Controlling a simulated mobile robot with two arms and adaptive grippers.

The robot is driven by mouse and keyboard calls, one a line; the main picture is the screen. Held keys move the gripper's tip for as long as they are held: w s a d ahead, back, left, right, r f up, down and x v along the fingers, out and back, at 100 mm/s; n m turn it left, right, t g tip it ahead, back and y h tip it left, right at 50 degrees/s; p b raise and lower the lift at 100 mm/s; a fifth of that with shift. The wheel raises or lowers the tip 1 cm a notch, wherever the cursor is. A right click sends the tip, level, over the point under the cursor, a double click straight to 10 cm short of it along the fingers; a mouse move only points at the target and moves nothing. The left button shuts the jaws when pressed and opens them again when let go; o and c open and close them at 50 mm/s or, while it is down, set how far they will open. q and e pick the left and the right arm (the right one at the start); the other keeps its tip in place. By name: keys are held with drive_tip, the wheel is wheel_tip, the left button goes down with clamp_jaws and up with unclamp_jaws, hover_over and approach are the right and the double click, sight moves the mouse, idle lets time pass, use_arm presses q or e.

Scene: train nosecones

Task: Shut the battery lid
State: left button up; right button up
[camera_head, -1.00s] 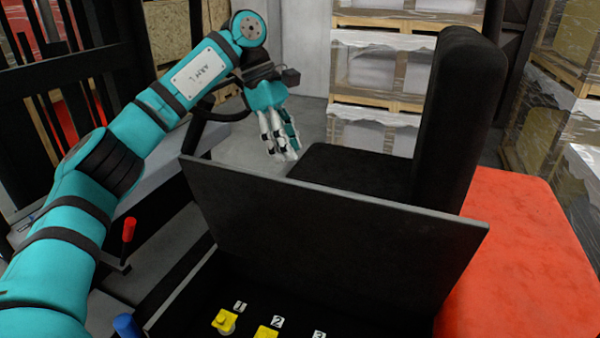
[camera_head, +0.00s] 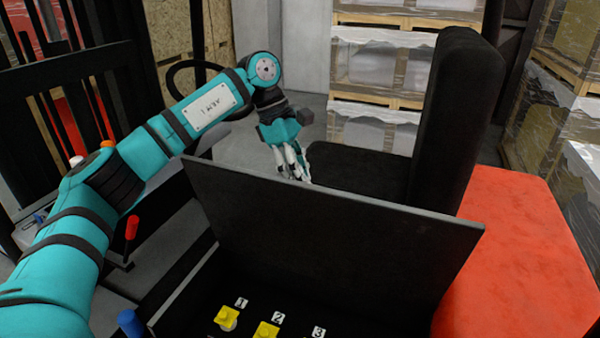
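The battery lid (camera_head: 330,235) is a dark flat panel standing raised at the back of the battery box (camera_head: 185,290). Inside the box, yellow connectors show beside the labels 1, 2 and 3. My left gripper (camera_head: 298,178) is behind the lid's upper edge, left of the black seat, pointing down. Its fingertips are close to or behind that edge; I cannot tell whether they touch the lid. The fingers look close together, but their gap is unclear. My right gripper is not in view.
A black seat (camera_head: 360,172) with a tall backrest (camera_head: 446,110) stands behind the lid. A red-orange body panel (camera_head: 530,250) is at the right. A red-handled lever (camera_head: 131,228) and a blue knob (camera_head: 130,322) are on the left. Wrapped pallets stand further back.

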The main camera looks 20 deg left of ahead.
use_arm(q)
clamp_jaws()
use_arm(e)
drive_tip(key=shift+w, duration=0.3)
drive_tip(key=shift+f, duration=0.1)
use_arm(q)
drive_tip(key=shift+s+f+b, duration=0.25)
drive_tip(key=shift+s+b, duration=0.05)
drive_tip(key=shift+b, duration=0.4)
drive_tip(key=s+f+t+b, duration=0.2)
drive_tip(key=s+f+b, duration=0.1)
drive_tip(key=s+b, duration=0.6)
drive_tip(key=s+f+m+t+b, duration=0.1)
drive_tip(key=s+f+t+b, duration=0.2)
drive_tip(key=s+b, duration=0.5)
drive_tip(key=shift+s+f+b, duration=0.3)
drive_tip(key=shift+s+b, duration=0.05)
drive_tip(key=shift+b, duration=1.6)
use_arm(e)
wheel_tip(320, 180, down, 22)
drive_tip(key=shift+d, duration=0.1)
